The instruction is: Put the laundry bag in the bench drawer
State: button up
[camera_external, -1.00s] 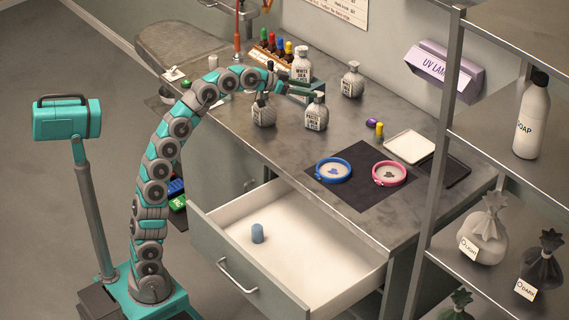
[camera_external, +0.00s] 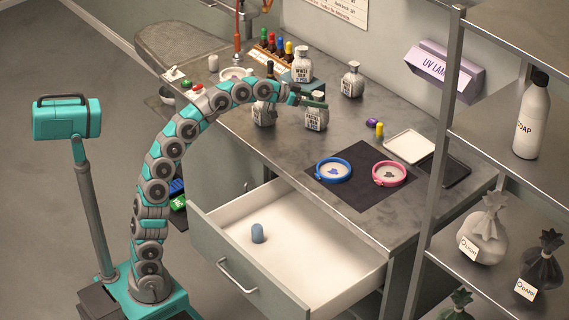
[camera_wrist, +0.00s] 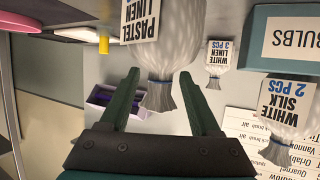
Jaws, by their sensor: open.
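Several small grey laundry bags with printed labels stand on the bench. The pastel linen bag (camera_external: 317,122) stands upright near the bench's front; its gathered neck shows in the wrist view (camera_wrist: 162,90). My gripper (camera_external: 316,102) is open at the top of this bag. In the wrist view my two fingers (camera_wrist: 160,75) lie either side of the neck, with gaps on both sides. The white silk bag (camera_external: 302,70) and white linen bag (camera_external: 352,82) stand farther back. Another bag (camera_external: 264,117) is partly hidden by my arm. The bench drawer (camera_external: 318,272) is pulled open.
Blue and pink hoops (camera_external: 333,171) lie on a dark mat right of the bags. A metal shelf (camera_external: 485,140) with a soap bottle and tied sacks stands at the right.

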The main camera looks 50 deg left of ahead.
jog(key=x, duration=0.3)
jog(key=shift+w+d+f, duration=0.1)
jog(key=shift+w, duration=0.05)
grip_shut()
dwell(0.4)
